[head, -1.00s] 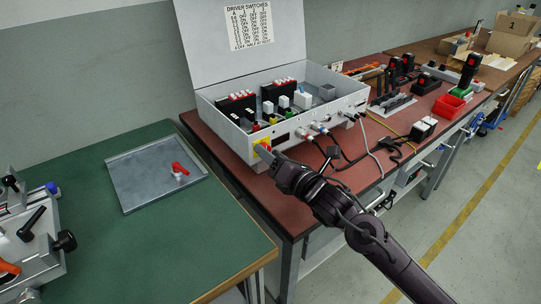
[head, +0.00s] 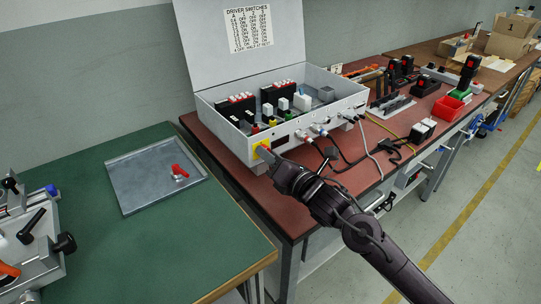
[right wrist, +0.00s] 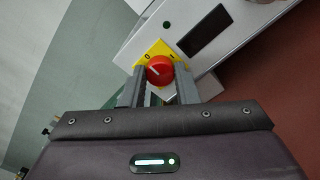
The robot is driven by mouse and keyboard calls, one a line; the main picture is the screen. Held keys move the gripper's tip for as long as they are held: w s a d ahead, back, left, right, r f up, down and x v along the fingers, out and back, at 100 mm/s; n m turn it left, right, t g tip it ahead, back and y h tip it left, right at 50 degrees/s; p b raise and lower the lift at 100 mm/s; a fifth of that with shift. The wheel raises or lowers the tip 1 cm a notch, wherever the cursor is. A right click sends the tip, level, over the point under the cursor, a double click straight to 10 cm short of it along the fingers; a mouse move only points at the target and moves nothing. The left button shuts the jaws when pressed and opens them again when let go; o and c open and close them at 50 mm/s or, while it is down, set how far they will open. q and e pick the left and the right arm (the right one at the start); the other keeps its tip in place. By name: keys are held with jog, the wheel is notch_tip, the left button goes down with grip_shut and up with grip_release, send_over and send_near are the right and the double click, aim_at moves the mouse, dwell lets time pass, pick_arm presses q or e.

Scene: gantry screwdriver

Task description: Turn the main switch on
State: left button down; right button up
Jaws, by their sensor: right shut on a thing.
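The main switch is a red rotary knob (right wrist: 159,70) on a yellow plate (right wrist: 153,50) on the front of the white control box (head: 240,143). In the right wrist view the knob sits between the two fingers of my right gripper (right wrist: 160,85), which is shut on it. The knob's white mark points up and left, toward the "0" on the plate. In the head view my right gripper (head: 268,158) reaches the yellow plate (head: 262,147) at the box's left front corner and hides most of the knob. My left gripper is not in view.
The box's lid (head: 243,45) stands open with a label. Cables (head: 330,155) run from its front over the red-brown bench. A metal tray (head: 150,185) with a red-handled part (head: 179,172) lies on the green table. A red bin (head: 447,106) stands farther right.

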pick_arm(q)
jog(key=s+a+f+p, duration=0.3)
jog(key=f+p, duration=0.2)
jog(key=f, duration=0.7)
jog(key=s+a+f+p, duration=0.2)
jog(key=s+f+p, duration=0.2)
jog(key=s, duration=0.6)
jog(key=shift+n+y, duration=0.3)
pick_arm(e)
jog(key=shift+f+m, duration=0.1)
jog(key=shift+m, duration=8.8)
jog(key=o, duration=1)
jog(key=shift+c, duration=0.2)
jog(key=shift+d, duration=0.1)
